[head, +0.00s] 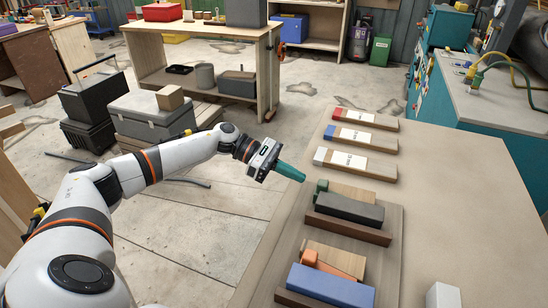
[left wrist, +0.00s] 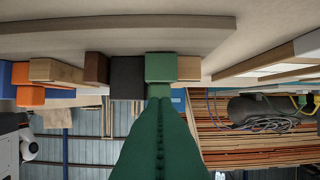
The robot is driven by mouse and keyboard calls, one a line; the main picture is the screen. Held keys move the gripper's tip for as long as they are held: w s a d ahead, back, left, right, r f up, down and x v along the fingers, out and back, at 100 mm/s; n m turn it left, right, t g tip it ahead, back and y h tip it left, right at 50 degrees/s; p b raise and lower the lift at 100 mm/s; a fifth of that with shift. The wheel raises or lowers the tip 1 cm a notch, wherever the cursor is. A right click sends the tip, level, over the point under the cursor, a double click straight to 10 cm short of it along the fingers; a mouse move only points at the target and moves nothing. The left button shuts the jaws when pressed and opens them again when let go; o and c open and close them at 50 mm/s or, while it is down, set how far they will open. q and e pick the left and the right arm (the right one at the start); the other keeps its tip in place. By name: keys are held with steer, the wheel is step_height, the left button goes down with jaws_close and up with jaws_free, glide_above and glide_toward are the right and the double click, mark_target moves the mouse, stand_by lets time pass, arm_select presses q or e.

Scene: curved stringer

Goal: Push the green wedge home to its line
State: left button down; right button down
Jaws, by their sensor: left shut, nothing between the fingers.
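The green wedge (head: 320,187) sits at the left end of a dark grey block (head: 348,208), beside a pale wood piece (head: 358,192), on a brown board. In the left wrist view the green wedge (left wrist: 173,67) is straight ahead, between the dark block and a wood piece. My left gripper (head: 303,179) is shut and empty, its green fingers pointing at the wedge from the left. In the left wrist view the fingertips (left wrist: 158,91) overlap the wedge's lower edge; I cannot tell whether they touch. No line is discernible. My right gripper is out of view.
Nearer on the table (head: 462,180) are an orange wedge (head: 309,258) and a blue block (head: 331,285). Several wooden strips with white labels (head: 352,136) lie farther back. A white block (head: 442,296) shows at the bottom edge. The table's right part is clear.

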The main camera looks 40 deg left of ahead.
mark_target(319, 183)
arm_select(q)
steer(key=shift+w+d+r+p, duration=0.15)
steer(key=shift+d+p, duration=0.1)
steer(key=shift+d, duration=0.5)
steer(key=shift+w+d+f+p, duration=0.1)
steer(key=shift+w+d+p, duration=0.1)
steer(key=shift+d, duration=0.5)
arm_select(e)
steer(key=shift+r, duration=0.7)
arm_select(q)
steer(key=d+b, duration=0.1)
steer(key=d, duration=0.2)
steer(key=shift+a, duration=0.1)
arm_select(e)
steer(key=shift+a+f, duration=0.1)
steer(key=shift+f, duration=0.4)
